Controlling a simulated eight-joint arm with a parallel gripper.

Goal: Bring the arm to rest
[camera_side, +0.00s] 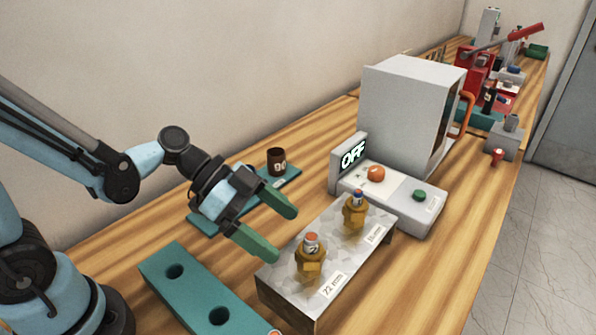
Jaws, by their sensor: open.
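My gripper (277,229) has two green fingers spread wide apart with nothing between them. It hangs in the air over the wooden bench, left of the grey metal block and near the block's back left corner. My arm reaches in from the left, bent at the elbow. The front bushing (310,258) is beside the "22 mm" label, and the rear bushing (354,212) is beside another label. Neither touches the fingers, as far as I can see.
A teal block with holes (195,290) lies in front. A dark brown cup (276,161) stands on a teal plate (290,175) behind the gripper. A control box (395,195) with an "OFF" display, a grey cabinet (410,105) and red tools (478,68) stand farther back. A wall runs behind.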

